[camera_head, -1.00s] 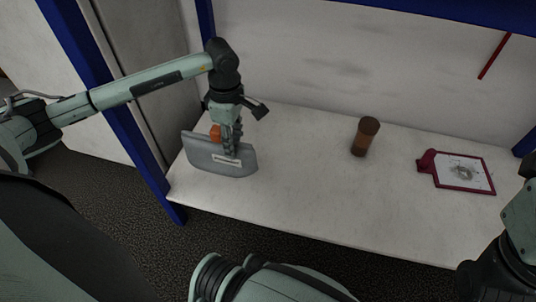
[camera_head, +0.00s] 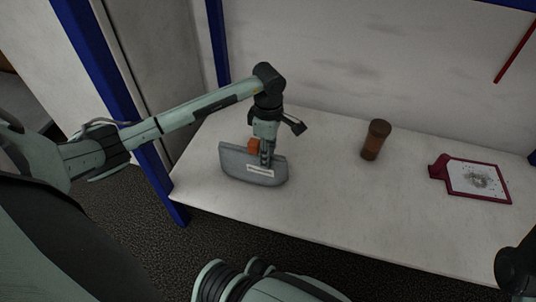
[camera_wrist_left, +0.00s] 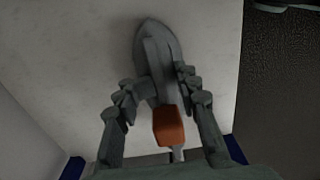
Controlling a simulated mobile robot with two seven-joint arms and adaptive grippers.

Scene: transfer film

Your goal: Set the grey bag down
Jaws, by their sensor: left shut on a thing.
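The grey bag (camera_head: 236,168) is upright at the left part of the white table, with a pale label on its front. My left gripper (camera_head: 267,160) points down from above and is shut on the bag's upper part. In the left wrist view the bag (camera_wrist_left: 158,50) lies between the fingers of my left gripper (camera_wrist_left: 155,90). I cannot tell whether the bag's underside touches the table. My right gripper is not in view; part of my right arm shows at the lower right.
An orange-brown block (camera_head: 253,146) shows beside the gripper at the bag. A brown cylindrical jar (camera_head: 375,140) stands mid-table on the white table (camera_head: 330,205). A red-framed board (camera_head: 478,181) lies at the right. Blue posts (camera_head: 118,95) border the table. The table between bag and jar is clear.

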